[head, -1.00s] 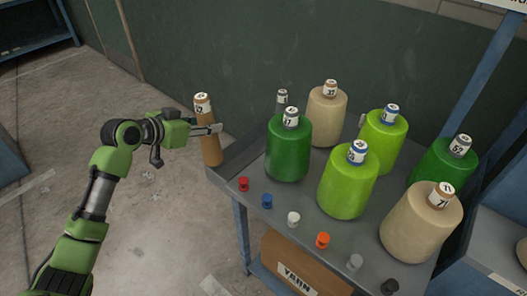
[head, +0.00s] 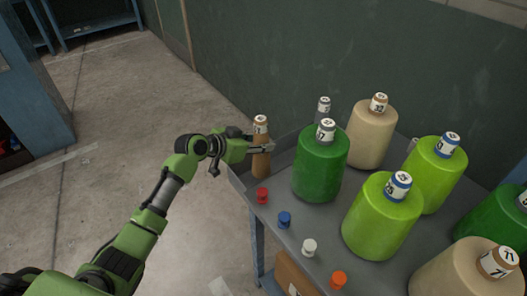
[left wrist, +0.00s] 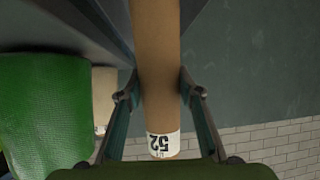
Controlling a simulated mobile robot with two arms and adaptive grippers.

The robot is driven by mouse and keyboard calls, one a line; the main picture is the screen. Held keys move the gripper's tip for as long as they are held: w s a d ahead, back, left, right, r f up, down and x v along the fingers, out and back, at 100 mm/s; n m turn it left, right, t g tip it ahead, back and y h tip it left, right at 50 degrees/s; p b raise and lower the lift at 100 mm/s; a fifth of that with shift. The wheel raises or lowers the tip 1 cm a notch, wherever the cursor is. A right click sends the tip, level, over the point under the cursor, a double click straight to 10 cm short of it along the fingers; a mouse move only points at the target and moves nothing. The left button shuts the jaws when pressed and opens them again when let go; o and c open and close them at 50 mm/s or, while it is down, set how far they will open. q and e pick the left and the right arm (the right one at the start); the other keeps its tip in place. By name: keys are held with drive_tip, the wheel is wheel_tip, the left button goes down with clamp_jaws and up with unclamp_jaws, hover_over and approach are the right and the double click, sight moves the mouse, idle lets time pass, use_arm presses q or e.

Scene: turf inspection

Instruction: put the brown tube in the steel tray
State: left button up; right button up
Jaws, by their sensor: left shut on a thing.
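The brown tube (head: 261,166) is upright, with a white label near its top, at the far left corner of the grey metal table. My left gripper (head: 262,147) is shut on it. In the left wrist view the tube (left wrist: 156,60) runs between the two fingers (left wrist: 158,95), and its label reads 52. Whether its lower end touches the table I cannot tell. The grey tabletop (head: 300,218) has a raised rim like a tray; I see no separate steel tray. My right gripper is not in view.
Dark green (head: 320,165), lime green (head: 380,222) and beige yarn cones (head: 371,137) crowd the table right of the tube. A grey-topped tube (head: 323,108) stands behind. Small red (head: 262,196), blue (head: 285,220), white and orange pieces line the near edge. A dark wall is behind.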

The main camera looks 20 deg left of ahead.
use_arm(q)
wheel_tip(320, 180, down, 3)
drive_tip(key=shift+r, duration=0.1)
drive_tip(key=shift+f, duration=0.4)
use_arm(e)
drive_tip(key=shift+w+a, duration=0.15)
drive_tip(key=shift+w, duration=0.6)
use_arm(q)
drive_tip(key=shift+f, duration=0.1)
drive_tip(key=o, duration=1)
drive_tip(key=shift+o, duration=0.2)
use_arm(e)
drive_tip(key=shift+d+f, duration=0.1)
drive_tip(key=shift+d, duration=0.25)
